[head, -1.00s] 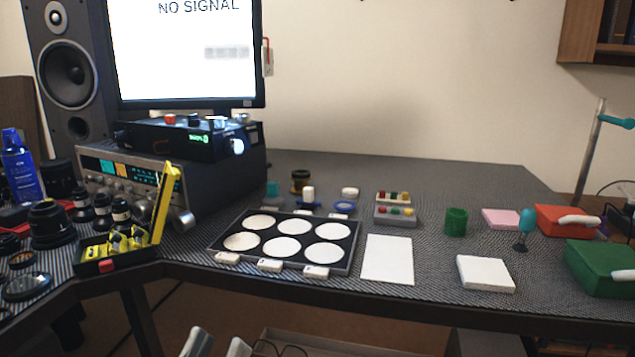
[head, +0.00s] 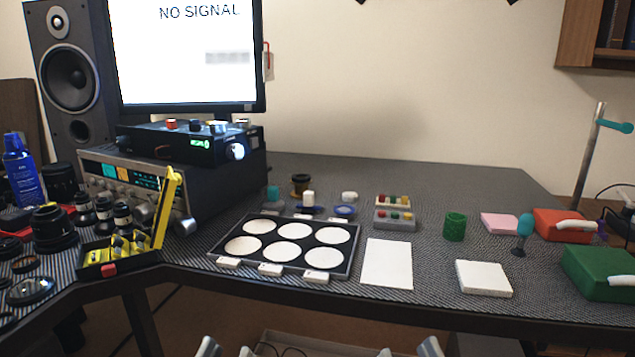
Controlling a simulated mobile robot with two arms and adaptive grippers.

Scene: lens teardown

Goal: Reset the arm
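Only the fingertips of my two grippers show, at the bottom edge of the head view, below and in front of the table edge. My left gripper (head: 227,350) has two grey fingertips standing apart, with nothing seen between them. My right gripper (head: 407,351) also shows two grey fingertips apart and nothing between them. Both are clear of the table objects. The rest of both arms is out of view.
On the table (head: 420,300) lie a black tray with white discs (head: 315,273), a white sheet (head: 387,264), a white block (head: 484,278), a green cup (head: 454,227) and a green case (head: 603,272). A yellow-lidded black box (head: 118,262) and several lenses (head: 53,226) stand at left.

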